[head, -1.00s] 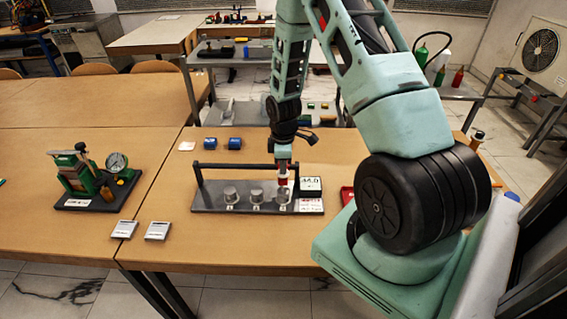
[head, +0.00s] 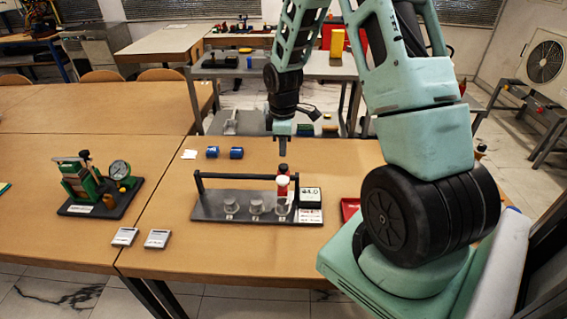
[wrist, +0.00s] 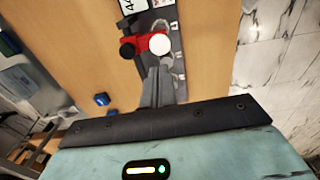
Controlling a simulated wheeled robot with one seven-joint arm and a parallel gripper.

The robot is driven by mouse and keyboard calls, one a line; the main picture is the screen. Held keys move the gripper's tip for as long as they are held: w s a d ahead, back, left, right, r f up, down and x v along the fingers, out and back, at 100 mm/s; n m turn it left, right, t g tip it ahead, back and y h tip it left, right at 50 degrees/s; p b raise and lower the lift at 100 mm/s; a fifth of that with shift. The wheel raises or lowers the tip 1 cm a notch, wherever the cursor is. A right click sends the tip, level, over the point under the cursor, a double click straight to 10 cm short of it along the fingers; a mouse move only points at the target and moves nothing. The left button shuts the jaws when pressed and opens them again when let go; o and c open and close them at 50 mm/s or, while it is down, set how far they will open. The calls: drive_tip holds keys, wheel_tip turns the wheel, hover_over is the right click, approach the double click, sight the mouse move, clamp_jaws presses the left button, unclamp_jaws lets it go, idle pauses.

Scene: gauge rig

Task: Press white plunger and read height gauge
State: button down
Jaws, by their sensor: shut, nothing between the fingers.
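The height gauge rig is a grey base plate (head: 208,206) with a black bar at its back. At its right end stands a white plunger (head: 283,181) beside a red part (head: 283,170) with a black knob; the white top also shows in the wrist view (wrist: 160,45). A small display (head: 310,196) sits to its right; its digits look like 44.0 but are too small to be sure. My gripper (head: 283,149) is shut and empty, above and apart from the plunger. Its closed fingers also show in the wrist view (wrist: 158,75).
Several clear round pieces (head: 256,206) stand on the plate left of the plunger. A green press with a dial (head: 100,187) is at left. Two blue cylinders (head: 236,153) lie behind the rig. A red tray (head: 349,208) is at right, close to my arm.

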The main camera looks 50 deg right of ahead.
wheel_tip(320, 180, up, 2)
drive_tip(key=shift+r, duration=0.2)
idle(0.8)
drive_tip(key=s+a+r+b, duration=0.1)
drive_tip(key=s+a+r, duration=0.1)
drive_tip(key=a, duration=0.6)
drive_tip(key=s+a+r, duration=0.2)
drive_tip(key=a, duration=0.6)
drive_tip(key=s+a+r+b, duration=0.1)
drive_tip(key=s+a+r, duration=0.1)
drive_tip(key=a, duration=0.6)
drive_tip(key=s+a, duration=0.5)
drive_tip(key=s, duration=0.3)
drive_tip(key=s+a+r+b, duration=0.1)
drive_tip(key=s+a, duration=0.4)
drive_tip(key=s, duration=0.4)
drive_tip(key=shift+a+r+m+y, duration=0.25)
drive_tip(key=shift+r+m+y, duration=0.05)
